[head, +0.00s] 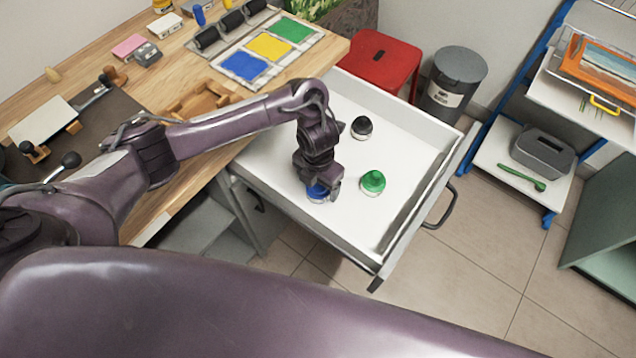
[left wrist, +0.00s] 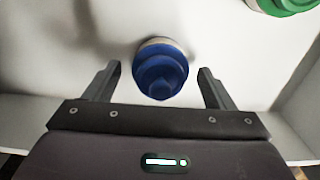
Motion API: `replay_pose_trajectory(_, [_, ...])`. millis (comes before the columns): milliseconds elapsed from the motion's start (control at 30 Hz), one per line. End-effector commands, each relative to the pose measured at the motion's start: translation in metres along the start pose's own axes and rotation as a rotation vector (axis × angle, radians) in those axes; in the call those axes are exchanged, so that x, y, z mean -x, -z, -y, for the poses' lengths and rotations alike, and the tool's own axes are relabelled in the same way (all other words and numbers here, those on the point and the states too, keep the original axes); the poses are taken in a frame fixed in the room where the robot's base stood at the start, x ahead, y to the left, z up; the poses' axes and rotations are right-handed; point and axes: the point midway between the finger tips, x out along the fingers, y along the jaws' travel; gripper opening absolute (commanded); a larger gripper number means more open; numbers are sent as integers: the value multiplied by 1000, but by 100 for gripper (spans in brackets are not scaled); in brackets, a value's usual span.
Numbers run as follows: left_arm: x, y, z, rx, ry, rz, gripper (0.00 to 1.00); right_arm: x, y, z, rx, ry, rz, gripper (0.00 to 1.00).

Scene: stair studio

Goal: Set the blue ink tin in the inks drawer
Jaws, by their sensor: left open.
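The inks drawer (head: 413,138) is pulled out from under the wooden bench, and its white floor shows. The blue ink tin (head: 317,192) stands on that floor near the left front side, partly hidden by my left gripper (head: 322,190) in the head view. In the left wrist view the blue tin (left wrist: 160,70) sits between the two open fingers of my left gripper (left wrist: 160,85), with a gap on each side. A green tin (head: 373,182) and a black tin (head: 362,127) also stand in the drawer. The green tin shows in the left wrist view (left wrist: 287,5). My right gripper is not in view.
The wooden bench (head: 185,85) holds rollers, colour swatches and tools. A red stool (head: 380,58) and a grey bin (head: 456,80) stand behind the drawer. A shelf rack (head: 520,165) is at the right. The drawer's right part is clear.

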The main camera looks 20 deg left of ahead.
Motion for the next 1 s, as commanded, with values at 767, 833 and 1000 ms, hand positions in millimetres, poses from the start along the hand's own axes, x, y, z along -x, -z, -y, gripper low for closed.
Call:
replay_pose_trajectory(767, [103,1,0,0,0,-2,77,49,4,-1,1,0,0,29])
replay_pose_trajectory(833, [103,1,0,0,0,-2,77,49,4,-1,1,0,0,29])
replay_pose_trajectory(1000, [103,0,0,0,0,-2,77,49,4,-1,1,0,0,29])
